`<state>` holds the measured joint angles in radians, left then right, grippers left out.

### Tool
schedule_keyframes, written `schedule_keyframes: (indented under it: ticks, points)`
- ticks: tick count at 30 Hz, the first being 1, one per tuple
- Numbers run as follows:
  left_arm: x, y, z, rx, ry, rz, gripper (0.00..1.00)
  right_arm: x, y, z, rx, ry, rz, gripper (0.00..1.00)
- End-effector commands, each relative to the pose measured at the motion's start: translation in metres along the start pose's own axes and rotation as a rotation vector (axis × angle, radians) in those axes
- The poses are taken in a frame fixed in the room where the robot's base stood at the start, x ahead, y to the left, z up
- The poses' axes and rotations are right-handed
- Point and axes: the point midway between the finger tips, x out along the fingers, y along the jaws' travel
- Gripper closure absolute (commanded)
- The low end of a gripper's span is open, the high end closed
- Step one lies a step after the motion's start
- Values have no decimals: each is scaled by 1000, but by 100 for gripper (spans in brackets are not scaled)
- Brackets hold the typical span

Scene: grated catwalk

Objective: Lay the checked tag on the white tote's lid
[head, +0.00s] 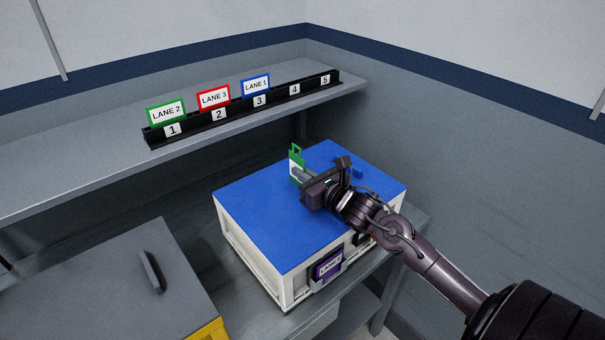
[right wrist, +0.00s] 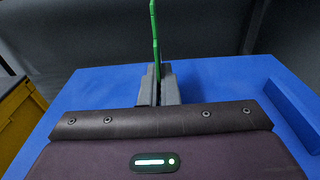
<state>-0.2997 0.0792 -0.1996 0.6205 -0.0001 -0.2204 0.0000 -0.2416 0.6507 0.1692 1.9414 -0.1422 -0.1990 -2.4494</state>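A green-edged tag (head: 296,163) with a pale face stands upright in my right gripper (head: 303,174). In the right wrist view the green tag (right wrist: 155,40) shows edge-on between the fingers of the right gripper (right wrist: 157,82), which are shut on it. The white tote (head: 252,262) sits on a grey bench with its blue lid (head: 265,215) on top. The gripper and tag are over the far part of the lid; I cannot tell whether the tag's lower edge touches it. Any check mark on the tag is too small to read. My left gripper is not in view.
A blue handle (head: 349,167) rises from the lid behind the gripper. A purple label (head: 328,265) is on the tote's front. A black rack (head: 200,128) with lane cards stands on the shelf. A grey-lidded yellow tote (head: 208,331) is at lower left. The lid's left part is clear.

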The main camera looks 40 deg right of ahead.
Motion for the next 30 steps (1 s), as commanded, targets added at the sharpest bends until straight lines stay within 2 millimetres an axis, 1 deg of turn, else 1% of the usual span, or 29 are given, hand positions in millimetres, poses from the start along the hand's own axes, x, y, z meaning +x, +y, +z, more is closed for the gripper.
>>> schedule_keyframes:
  ticks: [2,8,17,20,23,24,30]
  points:
    - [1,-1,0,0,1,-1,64,0,0,0,0,0,0,100]
    - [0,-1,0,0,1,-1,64,0,0,0,0,0,0,76]
    - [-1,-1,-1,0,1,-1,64,0,0,1,0,0,0,76]
    - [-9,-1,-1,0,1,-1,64,-1,0,8,1,0,0,76]
    - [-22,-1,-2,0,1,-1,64,-2,0,20,1,0,-1,76]
    - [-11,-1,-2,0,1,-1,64,-8,0,9,-2,4,0,76]
    - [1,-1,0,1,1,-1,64,-44,0,7,-1,4,0,76]
